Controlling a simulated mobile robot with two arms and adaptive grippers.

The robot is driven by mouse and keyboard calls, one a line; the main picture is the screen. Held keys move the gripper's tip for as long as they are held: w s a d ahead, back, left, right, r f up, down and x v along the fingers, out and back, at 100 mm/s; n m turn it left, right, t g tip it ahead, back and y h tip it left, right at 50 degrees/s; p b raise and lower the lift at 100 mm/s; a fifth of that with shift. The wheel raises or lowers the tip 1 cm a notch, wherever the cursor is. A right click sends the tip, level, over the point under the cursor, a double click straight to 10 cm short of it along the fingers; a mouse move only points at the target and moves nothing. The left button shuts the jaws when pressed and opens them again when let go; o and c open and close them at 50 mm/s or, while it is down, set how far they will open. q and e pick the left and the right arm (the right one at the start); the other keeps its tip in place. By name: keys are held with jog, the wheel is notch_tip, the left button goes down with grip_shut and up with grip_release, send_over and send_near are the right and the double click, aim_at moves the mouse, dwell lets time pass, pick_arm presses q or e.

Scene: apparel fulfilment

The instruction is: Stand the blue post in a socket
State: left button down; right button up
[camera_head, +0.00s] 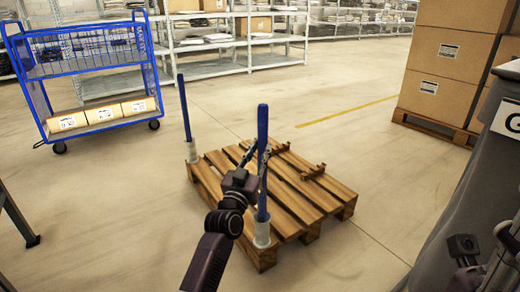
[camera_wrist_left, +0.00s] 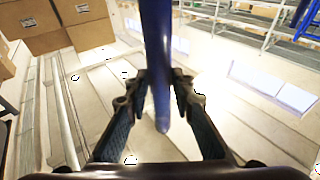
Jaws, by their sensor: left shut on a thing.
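A wooden pallet (camera_head: 322,192) lies on the floor with pale sockets at its corners. One blue post (camera_head: 184,105) stands in the far-left socket (camera_head: 192,152), leaning slightly. My left gripper (camera_head: 262,162) is shut on a second blue post (camera_head: 263,123) at the near corner. That post is upright and its lower end meets the near socket (camera_head: 262,234); how deep it sits I cannot tell. In the left wrist view the post (camera_wrist_left: 158,55) runs between the two fingers. Dark parts at the lower right of the head view seem to be my right gripper (camera_head: 482,252), its jaws unclear.
A blue wire cart (camera_head: 98,70) with labelled boxes stands at back left. Stacked cartons (camera_head: 440,80) stand on another pallet at right. A grey bin (camera_head: 445,215) with a label is close at right. Shelving (camera_head: 250,55) lines the back. Floor around the pallet is clear.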

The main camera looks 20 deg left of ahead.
dwell(0.3)
pick_arm(q)
jog(key=c, duration=1.6)
grip_release()
jog(key=shift+f, duration=0.2)
jog(key=v, duration=1.2)
jog(key=shift+r, duration=0.1)
